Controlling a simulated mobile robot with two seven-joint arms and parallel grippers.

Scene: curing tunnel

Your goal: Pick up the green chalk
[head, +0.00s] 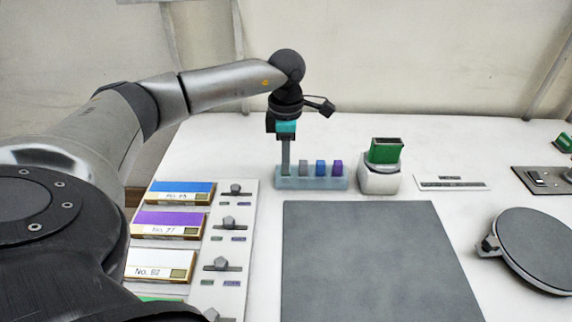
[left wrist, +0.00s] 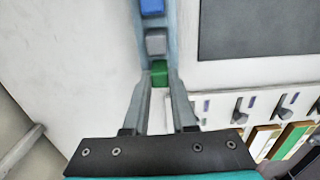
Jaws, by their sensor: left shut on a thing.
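The green chalk (left wrist: 159,73) shows in the left wrist view between my fingertips, at the near end of the pale blue chalk holder (left wrist: 171,22). My left gripper (left wrist: 159,80) is shut on it. In the head view the left gripper (head: 286,168) points straight down at the left end of the holder (head: 312,184), and its fingers hide the green chalk. I cannot tell whether the chalk is clear of its slot. Grey (head: 303,168), blue (head: 321,167) and purple (head: 337,167) chalks stand in the holder to the right. My right gripper is not in view.
A white block with a green-topped piece (head: 385,151) stands right of the holder. A grey mat (head: 375,260) lies in front. Labelled boxes (head: 168,224) are on a panel at left. A round dark disc (head: 537,246) is at right.

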